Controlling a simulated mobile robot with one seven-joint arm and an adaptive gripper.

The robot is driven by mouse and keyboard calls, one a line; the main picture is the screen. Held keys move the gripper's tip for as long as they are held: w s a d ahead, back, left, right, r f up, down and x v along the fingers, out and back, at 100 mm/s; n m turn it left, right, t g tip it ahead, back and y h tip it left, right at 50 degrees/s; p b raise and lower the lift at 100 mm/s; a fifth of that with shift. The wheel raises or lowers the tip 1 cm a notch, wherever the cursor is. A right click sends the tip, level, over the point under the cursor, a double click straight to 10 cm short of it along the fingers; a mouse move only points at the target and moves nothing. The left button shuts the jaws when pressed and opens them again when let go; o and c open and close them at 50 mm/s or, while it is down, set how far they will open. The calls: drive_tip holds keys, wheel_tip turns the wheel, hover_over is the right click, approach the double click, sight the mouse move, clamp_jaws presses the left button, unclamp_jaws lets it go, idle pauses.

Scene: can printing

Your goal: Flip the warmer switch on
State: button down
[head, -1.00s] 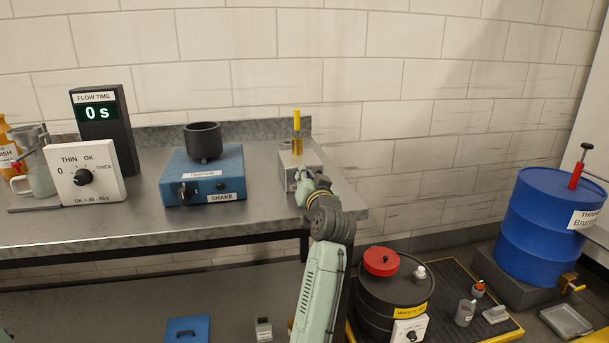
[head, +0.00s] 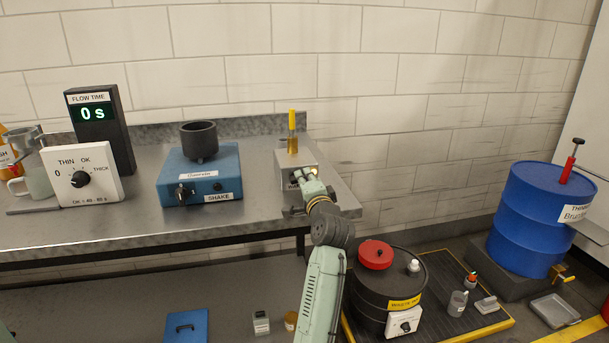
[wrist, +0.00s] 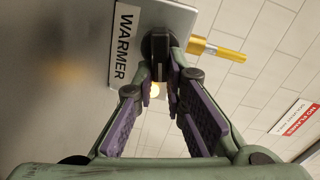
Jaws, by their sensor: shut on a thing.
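The warmer is a small grey metal box (head: 310,158) at the right end of the bench, with a yellow-topped brass cylinder (head: 292,134) standing on it. In the wrist view its face shows the WARMER label (wrist: 124,42) and a black switch (wrist: 160,43). My gripper (wrist: 163,65) is at this face, its purple-padded fingers closed on the switch, partly hiding it. A small pale-yellow glow (wrist: 155,89) shows between the fingers, beside the switch. In the head view my gripper (head: 299,178) covers part of the box's front.
A blue shaker box (head: 226,172) with a black cup stands left of the warmer. A white dial box (head: 97,187) and a flow-time display (head: 94,115) are further left. A black waste drum (head: 375,299) stands on the floor below my arm, right of the bench.

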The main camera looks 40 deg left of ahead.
drive_tip(key=shift+f+m+p, duration=0.25)
drive_tip(key=shift+m+p, duration=0.2)
drive_tip(key=shift+m, duration=0.85)
drive_tip(key=c, duration=1.6)
unclamp_jaws()
drive_tip(key=shift+c, duration=0.2)
drive_tip(key=shift+d, duration=0.1)
drive_tip(key=v, duration=1.2)
